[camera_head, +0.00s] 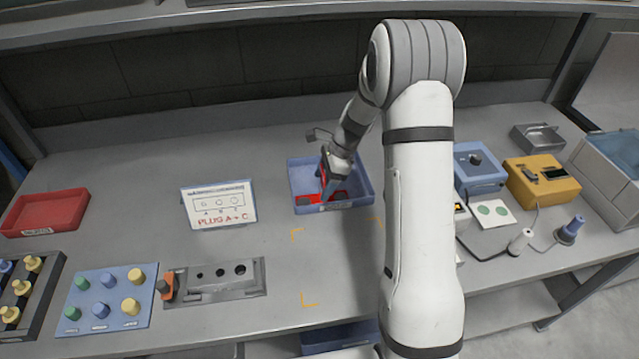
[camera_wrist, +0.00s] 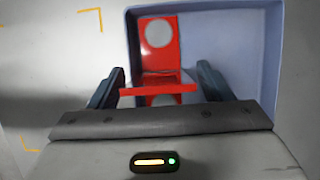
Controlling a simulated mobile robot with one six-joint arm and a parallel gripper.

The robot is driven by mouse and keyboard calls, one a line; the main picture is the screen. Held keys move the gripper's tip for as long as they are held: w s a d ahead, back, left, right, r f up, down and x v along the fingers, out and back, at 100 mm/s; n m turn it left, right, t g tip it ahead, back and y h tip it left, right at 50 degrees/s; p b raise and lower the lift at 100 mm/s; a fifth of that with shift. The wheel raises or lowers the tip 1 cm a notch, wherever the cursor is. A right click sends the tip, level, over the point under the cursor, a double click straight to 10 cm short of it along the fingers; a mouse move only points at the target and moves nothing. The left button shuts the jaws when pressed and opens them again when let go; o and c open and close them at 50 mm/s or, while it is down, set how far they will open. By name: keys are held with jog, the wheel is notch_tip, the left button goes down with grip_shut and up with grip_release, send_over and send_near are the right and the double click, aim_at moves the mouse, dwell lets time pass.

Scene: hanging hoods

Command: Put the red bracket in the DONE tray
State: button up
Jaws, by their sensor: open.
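The red bracket (camera_wrist: 158,63) lies inside the blue tray (camera_wrist: 235,50) in the wrist view. It is an angled piece with a round hole in its upright-looking plate and a flange nearer my gripper. In the head view the bracket (camera_head: 308,199) shows as red patches in the blue tray (camera_head: 356,184), partly hidden by my gripper. My gripper (camera_wrist: 160,82) is open, with one finger on each side of the bracket and visible gaps between. The tray's front label is too small to read in the head view.
A red tray (camera_head: 45,212) sits at the far left. A sign card (camera_head: 218,205) and a grey block with holes (camera_head: 222,278) stand left of the blue tray. Blue (camera_head: 479,168) and yellow (camera_head: 543,182) boxes stand at the right. Yellow corner marks bound clear bench in front.

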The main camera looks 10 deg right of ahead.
jog(key=v, duration=1)
jog(key=s+a+r+n+t+h, duration=0.1)
jog(key=s+r+n+h, duration=0.1)
jog(key=s+r+n, duration=0.9)
jog(key=s+f+n+t+h, duration=0.1)
jog(key=s+n, duration=0.6)
jog(key=s, duration=1)
jog(key=shift+s+a+f+t+h+b, duration=0.35)
jog(key=shift+a+t+h+b, duration=0.1)
jog(key=shift+t+h, duration=0.2)
